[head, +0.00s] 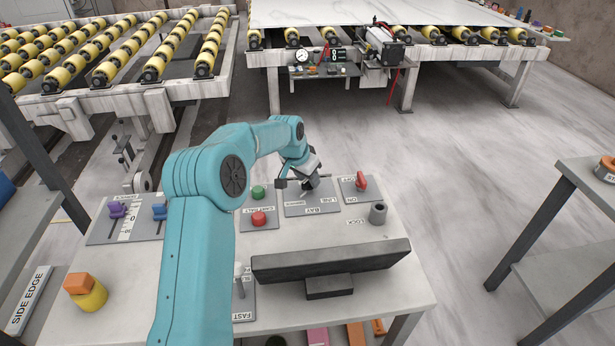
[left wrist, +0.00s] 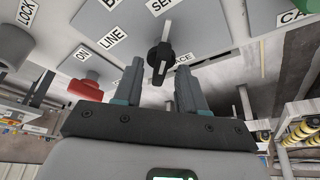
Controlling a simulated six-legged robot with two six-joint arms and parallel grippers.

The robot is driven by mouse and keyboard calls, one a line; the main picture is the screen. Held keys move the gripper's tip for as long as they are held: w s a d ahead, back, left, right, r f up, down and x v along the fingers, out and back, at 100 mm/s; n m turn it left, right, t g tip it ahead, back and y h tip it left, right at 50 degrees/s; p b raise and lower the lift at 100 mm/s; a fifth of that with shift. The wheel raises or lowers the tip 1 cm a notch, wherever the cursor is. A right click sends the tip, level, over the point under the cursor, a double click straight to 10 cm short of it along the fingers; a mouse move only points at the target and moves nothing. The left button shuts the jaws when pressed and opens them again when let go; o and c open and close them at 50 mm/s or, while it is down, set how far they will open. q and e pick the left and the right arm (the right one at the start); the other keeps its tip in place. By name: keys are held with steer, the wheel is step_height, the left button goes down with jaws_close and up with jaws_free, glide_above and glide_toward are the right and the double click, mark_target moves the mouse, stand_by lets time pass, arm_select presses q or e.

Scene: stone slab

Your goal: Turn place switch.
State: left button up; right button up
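The place switch is a black rotary knob (left wrist: 160,56) with white marks on a grey plate lettered LINE, with other labels partly cut off. In the head view its plate (head: 322,209) lies at the back of the console, and my gripper mostly hides the knob. My left gripper (left wrist: 160,75) is open, its two fingers pointing at the knob. The knob shows between and just beyond the fingertips; I cannot tell whether they touch it. My left gripper (head: 300,178) is over the plate in the head view. My right gripper is not in view.
A red ON switch (head: 361,182) and grey LOCK cylinder (head: 378,212) are right of the plate. Green (head: 258,192) and red (head: 258,218) buttons are left. A dark tilted panel (head: 330,262) stands in front. Roller tables are behind; open floor lies right.

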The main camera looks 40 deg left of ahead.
arm_select(q)
steer(key=b+v, duration=0.1)
steer(key=v, duration=1.5)
steer(key=shift+r, duration=0.15)
